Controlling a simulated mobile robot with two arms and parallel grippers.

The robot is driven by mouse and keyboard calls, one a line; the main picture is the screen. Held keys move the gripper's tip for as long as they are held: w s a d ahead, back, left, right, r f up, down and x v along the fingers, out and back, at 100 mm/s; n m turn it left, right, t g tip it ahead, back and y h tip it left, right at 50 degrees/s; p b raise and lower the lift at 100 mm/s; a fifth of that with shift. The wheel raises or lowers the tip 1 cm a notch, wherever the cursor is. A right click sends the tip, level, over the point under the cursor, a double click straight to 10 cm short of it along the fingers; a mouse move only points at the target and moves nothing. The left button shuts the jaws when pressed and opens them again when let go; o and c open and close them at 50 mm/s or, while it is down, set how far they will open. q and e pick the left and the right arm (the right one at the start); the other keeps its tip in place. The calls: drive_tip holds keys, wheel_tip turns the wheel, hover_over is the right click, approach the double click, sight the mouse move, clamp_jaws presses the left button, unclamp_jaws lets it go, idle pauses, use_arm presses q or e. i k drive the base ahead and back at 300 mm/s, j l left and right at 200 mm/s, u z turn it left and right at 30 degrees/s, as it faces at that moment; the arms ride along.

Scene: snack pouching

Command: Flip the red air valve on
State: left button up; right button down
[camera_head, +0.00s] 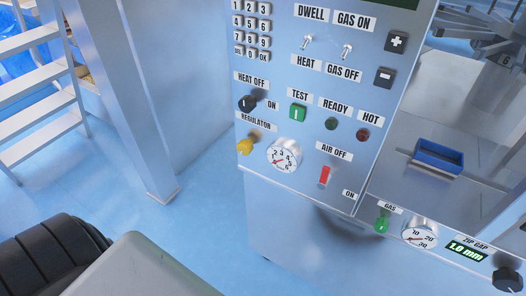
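The red air valve (325,175) is a small red lever low on the machine's control panel (290,118). It stands lengthwise just under the "AIR OFF" label (334,151), in line with the panel's upright edges. The "ON" label (349,195) is to its lower right. The valve is fully visible and nothing touches it. Neither of my grippers is in view.
Left of the valve are a round gauge (284,155) and a yellow regulator knob (246,146). A green gas knob (382,223) sits lower right. A blue tray (438,156) lies at right. A metal post (147,95) and steps (35,90) stand left.

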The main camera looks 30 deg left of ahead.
sight(324, 179)
drive_tip(key=k+j, duration=0.1)
drive_tip(key=j, duration=0.9)
drive_tip(key=k+j, duration=0.15)
drive_tip(key=j, duration=0.4)
drive_tip(key=k+j, duration=0.1)
drive_tip(key=j, duration=0.9)
drive_tip(key=k+z, duration=0.05)
